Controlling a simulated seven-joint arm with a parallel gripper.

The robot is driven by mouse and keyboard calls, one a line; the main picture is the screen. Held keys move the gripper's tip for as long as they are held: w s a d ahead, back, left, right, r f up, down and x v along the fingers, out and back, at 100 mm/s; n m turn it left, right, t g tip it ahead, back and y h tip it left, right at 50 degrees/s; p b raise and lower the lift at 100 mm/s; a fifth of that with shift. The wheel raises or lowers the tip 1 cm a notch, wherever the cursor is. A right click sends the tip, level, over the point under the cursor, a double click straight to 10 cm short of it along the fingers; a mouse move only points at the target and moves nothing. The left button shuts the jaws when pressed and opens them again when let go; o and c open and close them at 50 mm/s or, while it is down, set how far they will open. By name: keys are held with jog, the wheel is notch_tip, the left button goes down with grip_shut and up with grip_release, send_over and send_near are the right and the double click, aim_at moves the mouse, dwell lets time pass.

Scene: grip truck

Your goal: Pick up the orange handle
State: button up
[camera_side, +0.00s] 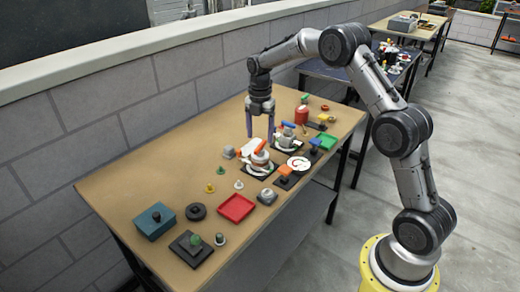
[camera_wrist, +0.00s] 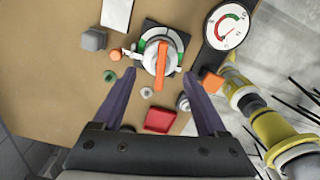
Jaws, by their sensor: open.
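The orange handle (camera_wrist: 161,66) is a narrow upright bar in the wrist view. It crosses a round white, grey and green fixture (camera_wrist: 148,62) on a dark base. In the side view the handle (camera_side: 260,147) is small and partly hard to make out near the fingertips. My gripper (camera_wrist: 159,75) is open and empty, with its two purple fingers apart. In the wrist view the handle's lower end lies between the fingertips. In the side view my gripper (camera_side: 260,139) points down over the fixture; I cannot tell the exact gap to the handle.
A dial gauge (camera_wrist: 230,24) and an orange block (camera_wrist: 212,82) stand right of the fixture. A red tray (camera_side: 235,208), a blue box (camera_side: 155,221) and several small parts crowd the brown table (camera_side: 120,190). The table's back left is clear beside the wall.

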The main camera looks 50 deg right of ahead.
aim_at(260, 145)
notch_tip(260, 145, down, 5)
jog(key=shift+s+a+f, duration=0.1)
dwell(0.3)
grip_shut()
